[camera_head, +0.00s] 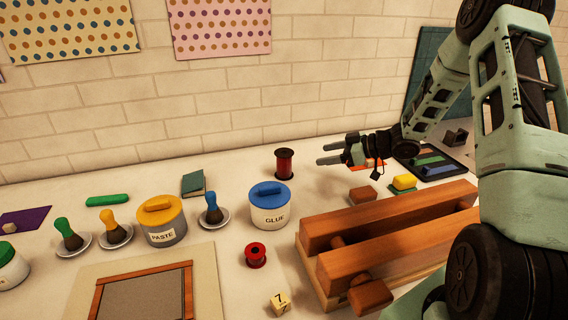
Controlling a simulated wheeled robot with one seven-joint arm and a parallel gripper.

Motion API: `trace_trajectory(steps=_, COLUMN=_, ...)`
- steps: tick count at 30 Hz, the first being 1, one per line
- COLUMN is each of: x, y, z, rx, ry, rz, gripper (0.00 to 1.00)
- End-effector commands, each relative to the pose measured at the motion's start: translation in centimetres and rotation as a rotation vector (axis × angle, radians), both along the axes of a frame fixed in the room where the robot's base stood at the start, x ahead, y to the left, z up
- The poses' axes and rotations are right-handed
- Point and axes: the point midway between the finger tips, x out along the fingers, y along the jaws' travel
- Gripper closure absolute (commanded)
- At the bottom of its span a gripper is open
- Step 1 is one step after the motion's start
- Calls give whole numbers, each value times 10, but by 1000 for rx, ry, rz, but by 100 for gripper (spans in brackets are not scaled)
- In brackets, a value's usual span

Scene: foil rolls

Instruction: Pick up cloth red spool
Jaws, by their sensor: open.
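A tall dark red spool (284,164) stands upright at the back of the table, behind the glue pot. A smaller bright red spool (255,255) sits nearer the front, to the right of the wooden frame. I cannot tell from the picture which one is the cloth red spool. My gripper (320,154) is open and empty, its two fingers pointing left. In the picture it is just right of the tall dark red spool, with a gap between them, and well above and right of the smaller spool.
A white glue pot (270,211) with a blue lid stands between the spools. A large wooden press (390,230) fills the right front. A paste pot (161,224), brushes in dishes and a numbered die (278,303) are also on the table. A brick wall is behind.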

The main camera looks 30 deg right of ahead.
Motion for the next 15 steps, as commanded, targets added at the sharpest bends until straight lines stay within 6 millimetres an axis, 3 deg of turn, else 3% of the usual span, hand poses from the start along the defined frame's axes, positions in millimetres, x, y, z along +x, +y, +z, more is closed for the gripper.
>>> trace_trajectory(steps=9, x=47, y=42, z=-24, rx=1, ry=1, rz=3, gripper=32)
trace_trajectory(steps=15, x=64, y=56, z=-34, rx=-2, ry=0, rz=-1, gripper=32)
